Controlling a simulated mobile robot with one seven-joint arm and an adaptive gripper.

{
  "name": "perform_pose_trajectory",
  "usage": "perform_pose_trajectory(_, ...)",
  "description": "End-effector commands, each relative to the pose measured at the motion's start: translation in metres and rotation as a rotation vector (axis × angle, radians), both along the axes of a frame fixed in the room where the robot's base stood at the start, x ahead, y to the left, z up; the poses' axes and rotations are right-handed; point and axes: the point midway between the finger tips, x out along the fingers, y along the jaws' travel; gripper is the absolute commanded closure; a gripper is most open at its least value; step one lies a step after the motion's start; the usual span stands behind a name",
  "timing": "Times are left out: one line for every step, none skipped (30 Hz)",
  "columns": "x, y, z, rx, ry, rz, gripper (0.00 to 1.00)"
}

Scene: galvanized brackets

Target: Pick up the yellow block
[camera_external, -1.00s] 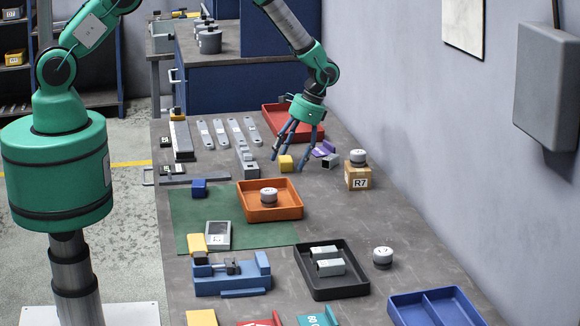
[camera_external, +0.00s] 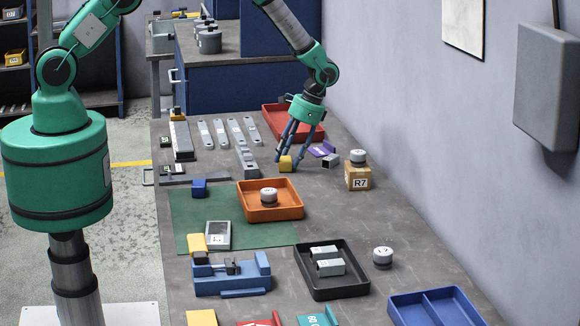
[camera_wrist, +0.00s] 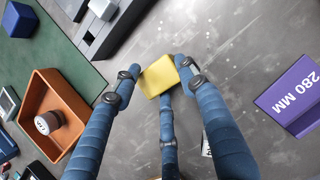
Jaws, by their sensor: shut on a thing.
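The yellow block (camera_external: 286,163) is on the grey table, behind the orange tray. It also shows in the wrist view (camera_wrist: 159,75), between the fingers. My gripper (camera_external: 288,158) has blue jointed fingers that have closed around the block. In the wrist view my gripper (camera_wrist: 158,78) has one finger at the block's left side, one at its right and one at its lower edge. The block's underside is hidden, so I cannot tell whether it touches the table.
An orange tray (camera_external: 292,212) holding a white-topped cylinder is in front of the block. A purple block (camera_external: 318,151) and a small grey block (camera_external: 330,161) lie to the right. A cardboard box (camera_external: 357,178) stands farther right. A red tray (camera_external: 274,113) is behind the gripper.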

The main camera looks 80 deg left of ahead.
Motion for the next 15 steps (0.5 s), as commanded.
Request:
perform_pose_trajectory(0.000,0.000,0.000,0.000,0.000,0.000,0.88)
perform_pose_trajectory(0.000,0.000,0.000,0.000,0.000,0.000,0.88)
perform_pose_trajectory(0.000,0.000,0.000,0.000,0.000,0.000,0.88)
perform_pose_trajectory(0.000,0.000,0.000,0.000,0.000,0.000,0.88)
perform_pose_trajectory(0.000,0.000,0.001,0.000,0.000,0.000,0.88)
perform_pose_trajectory(0.000,0.000,0.002,0.000,0.000,0.000,0.88)
perform_pose_trajectory(0.000,0.000,0.003,0.000,0.000,0.000,0.88)
perform_pose_trajectory(0.000,0.000,0.005,0.000,0.000,0.000,0.88)
perform_pose_trajectory(0.000,0.000,0.007,0.000,-0.001,0.000,0.88)
perform_pose_trajectory(0.001,0.000,0.010,0.000,-0.002,0.000,0.88)
perform_pose_trajectory(0.001,0.000,0.013,0.000,-0.002,0.000,0.88)
perform_pose_trajectory(0.001,0.000,0.017,0.000,-0.003,0.000,0.88)
perform_pose_trajectory(0.001,0.000,0.020,0.000,-0.003,0.000,0.88)
perform_pose_trajectory(0.001,0.000,0.023,0.000,-0.002,0.000,0.88)
perform_pose_trajectory(0.000,0.000,0.028,0.000,-0.002,0.000,0.88)
